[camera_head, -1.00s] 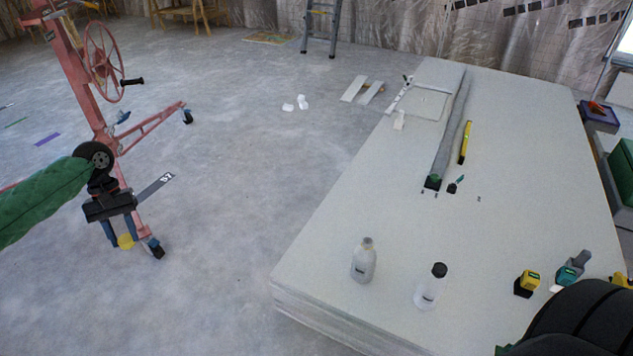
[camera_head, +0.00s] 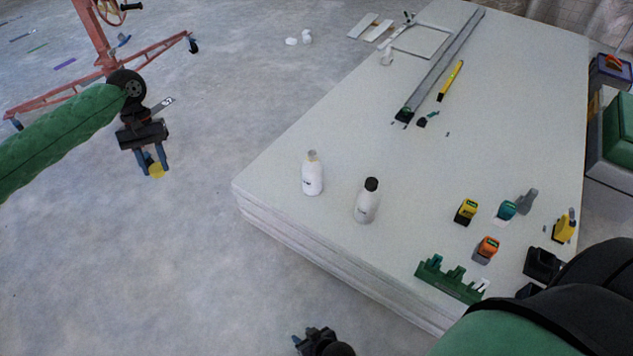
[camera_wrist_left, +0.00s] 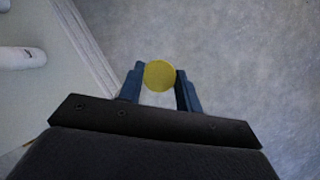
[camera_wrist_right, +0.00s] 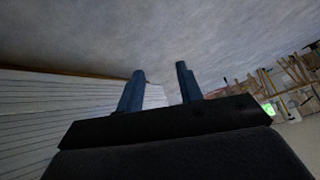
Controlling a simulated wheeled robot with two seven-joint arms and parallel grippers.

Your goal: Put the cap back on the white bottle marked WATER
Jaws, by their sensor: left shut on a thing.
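My left gripper (camera_head: 151,163) is shut on a yellow cap (camera_wrist_left: 159,76), held over the floor left of the board stack. The cap also shows in the head view (camera_head: 157,172). A white bottle (camera_head: 312,178) stands upright and uncapped near the stack's left corner, its neck yellowish. A second white bottle (camera_head: 366,206) with a black cap stands to its right. Their label text is too small to read. Part of a white bottle (camera_wrist_left: 20,58) shows at the left wrist view's edge. My right gripper (camera_wrist_right: 160,88) is open and empty, low beside the stack.
The bottles stand on a pale board stack (camera_head: 270,180). A green rack (camera_head: 450,282) and several yellow, orange and teal tools lie to the right. A long grey rail (camera_head: 440,65) and a yellow level (camera_head: 451,80) lie further back. A red wheeled frame (camera_head: 95,40) stands behind my left arm.

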